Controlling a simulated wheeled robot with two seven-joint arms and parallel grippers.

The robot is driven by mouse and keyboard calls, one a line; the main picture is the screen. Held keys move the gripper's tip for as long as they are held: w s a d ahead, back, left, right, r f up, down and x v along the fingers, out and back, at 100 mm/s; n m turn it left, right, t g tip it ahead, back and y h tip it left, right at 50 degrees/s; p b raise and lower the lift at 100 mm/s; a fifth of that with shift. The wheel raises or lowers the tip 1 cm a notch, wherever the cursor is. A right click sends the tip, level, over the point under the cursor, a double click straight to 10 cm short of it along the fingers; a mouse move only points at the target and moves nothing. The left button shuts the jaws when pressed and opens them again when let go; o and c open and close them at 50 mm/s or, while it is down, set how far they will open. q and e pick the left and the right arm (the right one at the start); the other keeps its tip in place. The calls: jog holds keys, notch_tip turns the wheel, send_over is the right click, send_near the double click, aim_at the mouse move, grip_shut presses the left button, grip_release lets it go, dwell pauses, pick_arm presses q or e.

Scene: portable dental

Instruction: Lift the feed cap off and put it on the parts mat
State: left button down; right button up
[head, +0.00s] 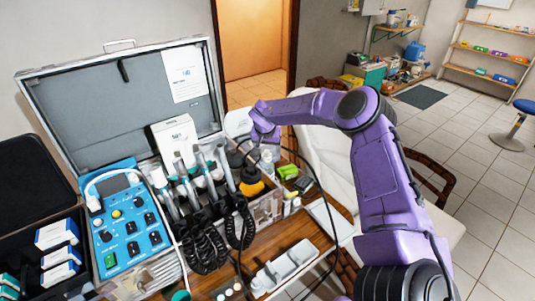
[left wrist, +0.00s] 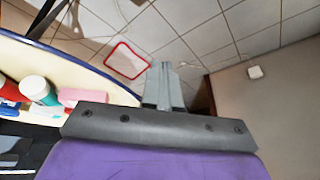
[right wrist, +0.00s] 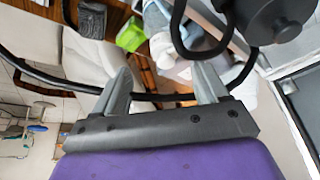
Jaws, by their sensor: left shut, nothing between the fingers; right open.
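My right gripper (head: 262,137) is above the back right corner of the open metal case (head: 265,207). In the right wrist view its two fingers (right wrist: 163,88) are apart with nothing gripped. A black hose crosses close to the fingertips. A dark round part with a knob (right wrist: 275,18), possibly the feed cap, is at the upper right of that view, apart from the fingers. I cannot identify the feed cap for certain in the head view. A pale flat sheet (head: 328,216) on the wooden table may be the parts mat. My left gripper (left wrist: 165,85) is shut and empty, outside the head view.
The case holds a blue control unit (head: 125,222), several handpieces with coiled black cords and an orange-and-black item (head: 250,182). A green box (head: 288,172) and small bottles stand beside it. A white tray (head: 284,267) is at the table front. A white chair is behind.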

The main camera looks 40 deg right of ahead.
aim_at(267, 151)
jog(key=w+f, duration=0.1)
jog(key=d+f+p, duration=0.1)
jog(key=f, duration=0.1)
jog(key=w+f, duration=0.1)
jog(key=shift+w+d+f, duration=0.2)
jog(key=shift+w+d, duration=0.05)
jog(key=shift+w, duration=0.1)
jog(key=shift+d+f+p, duration=0.15)
jog(key=shift+f+p, duration=0.15)
jog(key=shift+f, duration=0.05)
jog(key=shift+s+r, duration=0.15)
jog(key=shift+s, duration=0.05)
jog(key=shift+c, duration=0.7)
jog(key=c, duration=1)
